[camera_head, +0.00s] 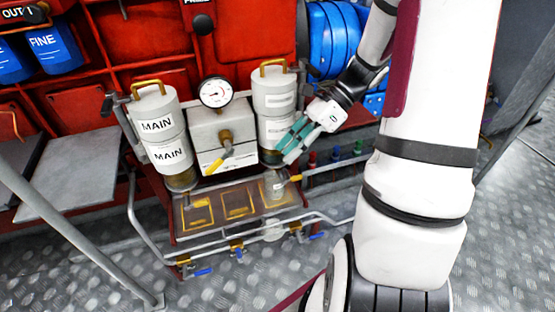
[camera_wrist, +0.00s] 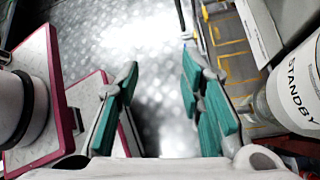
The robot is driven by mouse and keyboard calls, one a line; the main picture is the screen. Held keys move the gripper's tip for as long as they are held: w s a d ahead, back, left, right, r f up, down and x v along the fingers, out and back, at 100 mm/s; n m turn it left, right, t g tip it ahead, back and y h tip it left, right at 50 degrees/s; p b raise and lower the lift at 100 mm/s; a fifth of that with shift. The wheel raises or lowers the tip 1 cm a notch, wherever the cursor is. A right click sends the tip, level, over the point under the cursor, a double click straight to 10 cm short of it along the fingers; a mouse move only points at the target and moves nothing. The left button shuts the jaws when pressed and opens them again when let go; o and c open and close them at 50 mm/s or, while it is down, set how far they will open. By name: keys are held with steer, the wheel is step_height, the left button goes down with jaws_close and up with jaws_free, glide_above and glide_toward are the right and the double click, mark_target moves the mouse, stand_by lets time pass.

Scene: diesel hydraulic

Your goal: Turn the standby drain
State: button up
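The white standby canister (camera_head: 273,92) stands on the right of the filter unit, its lower part partly behind my gripper. Its STANDBY label (camera_wrist: 300,85) shows at the right edge of the wrist view. My gripper (camera_head: 290,147) has teal fingers and hangs in front of the canister, above the bowl. In the wrist view the fingers (camera_wrist: 160,95) are apart with nothing between them.
The MAIN canister (camera_head: 160,128) stands left, with a gauge (camera_head: 215,92) and yellow-handled valve (camera_head: 217,160) between. Below are a tray (camera_head: 238,212), pipes and several blue-handled valves (camera_head: 203,271). A grey rail (camera_head: 75,232) crosses the left. Metal floor (camera_head: 240,290) is open in front.

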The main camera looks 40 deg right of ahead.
steer(key=d+f+m+t+y, duration=0.3)
steer(key=d+f+m+t, duration=0.4)
steer(key=d+f+m, duration=0.35)
steer(key=m+t+h, duration=0.4)
steer(key=m+t, duration=0.3)
steer(key=m, duration=0.7)
glide_toward(299, 179)
steer(key=b+x, duration=0.3)
steer(key=x, duration=0.8)
steer(key=shift+b, duration=0.35)
steer(key=shift+s, duration=0.1)
jaws_close()
